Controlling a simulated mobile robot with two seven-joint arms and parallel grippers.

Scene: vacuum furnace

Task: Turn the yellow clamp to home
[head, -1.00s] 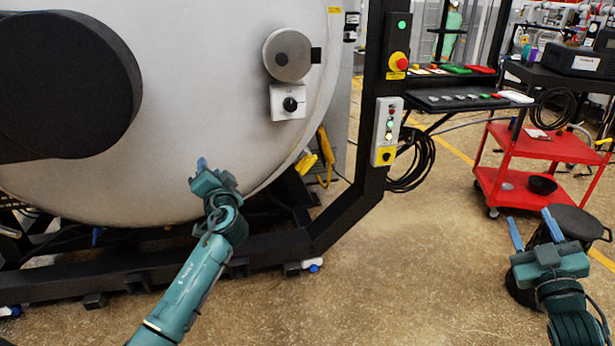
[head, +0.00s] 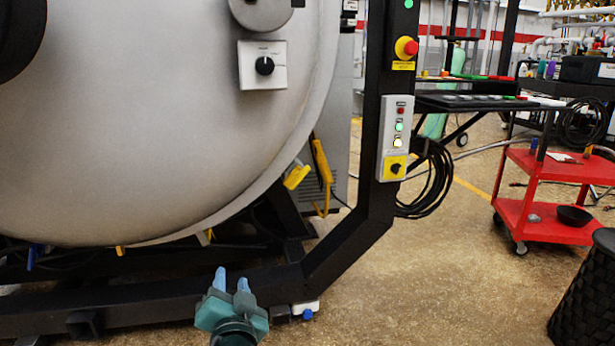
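A yellow clamp shows at the lower right edge of the round grey furnace door (head: 150,130). It has a long yellow bar (head: 322,162), nearly upright and slightly tilted, and a shorter yellow block (head: 296,177) to its left, closer to the door rim. I cannot tell how the two parts join. My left gripper (head: 231,279) is at the bottom of the head view, below and left of the clamp and clear of it. Its two blue fingers point up with a gap between them, and nothing is held. My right gripper is out of view.
A black frame post (head: 376,120) with a button box (head: 395,138) stands right of the clamp; a black beam (head: 150,300) runs below. A switch panel (head: 263,65) is on the door. A red cart (head: 550,170) and black stool (head: 588,295) stand right, with open floor between.

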